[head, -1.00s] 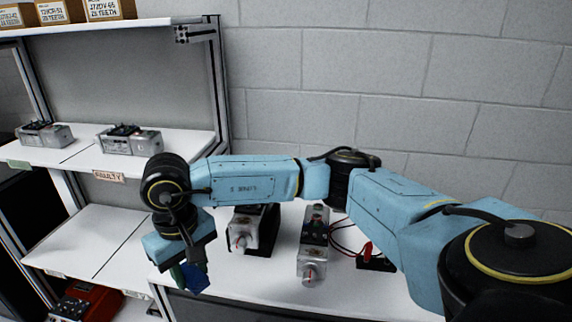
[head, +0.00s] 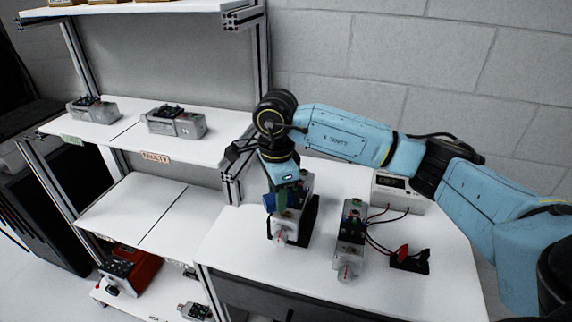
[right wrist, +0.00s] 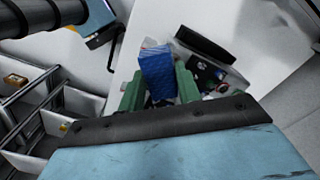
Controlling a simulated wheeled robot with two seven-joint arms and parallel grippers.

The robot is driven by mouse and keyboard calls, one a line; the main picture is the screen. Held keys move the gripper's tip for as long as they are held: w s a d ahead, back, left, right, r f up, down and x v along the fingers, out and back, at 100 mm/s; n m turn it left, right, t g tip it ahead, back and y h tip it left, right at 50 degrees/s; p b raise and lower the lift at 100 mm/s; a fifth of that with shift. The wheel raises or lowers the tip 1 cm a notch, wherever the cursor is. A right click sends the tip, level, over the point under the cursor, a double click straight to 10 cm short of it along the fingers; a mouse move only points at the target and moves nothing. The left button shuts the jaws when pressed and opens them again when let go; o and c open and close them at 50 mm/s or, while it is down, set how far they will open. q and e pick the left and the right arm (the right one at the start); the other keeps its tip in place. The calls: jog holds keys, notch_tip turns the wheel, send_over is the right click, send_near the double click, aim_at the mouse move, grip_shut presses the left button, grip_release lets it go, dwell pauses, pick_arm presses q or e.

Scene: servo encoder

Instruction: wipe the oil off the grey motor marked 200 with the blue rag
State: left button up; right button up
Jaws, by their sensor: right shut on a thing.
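My right gripper (head: 281,197) is shut on the blue rag (head: 269,203), which also shows between its green fingers in the right wrist view (right wrist: 158,72). It points down at a grey motor (head: 283,226) in a black stand (head: 308,224) on the white table. The rag is over or beside the motor's top; I cannot tell if they touch. Gripper and rag hide part of this motor. A second grey motor (head: 350,242) lies to its right, joined to wires. I cannot read a 200 on either, and no oil is clearly visible. My left gripper is out of view.
A white meter box (head: 398,191) and a black block with a red clip (head: 408,259) are on the table at right. Two more motors (head: 91,109) (head: 174,122) sit on the shelf at left. A red box (head: 130,268) is below. The table's front left is clear.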

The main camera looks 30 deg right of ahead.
jog(key=m, duration=0.1)
jog(key=d+r+m+p, duration=0.1)
jog(key=m, duration=0.2)
jog(key=shift+w+d+r+m, duration=0.25)
jog(key=shift+d+r+m, duration=0.05)
jog(key=shift+r, duration=0.1)
jog(key=m, duration=0.2)
jog(key=d+m+p, duration=0.1)
jog(key=shift+w+r, duration=0.2)
jog(key=shift+r, duration=0.05)
jog(key=shift+f+b, duration=1.5)
jog(key=shift+f, duration=1.05)
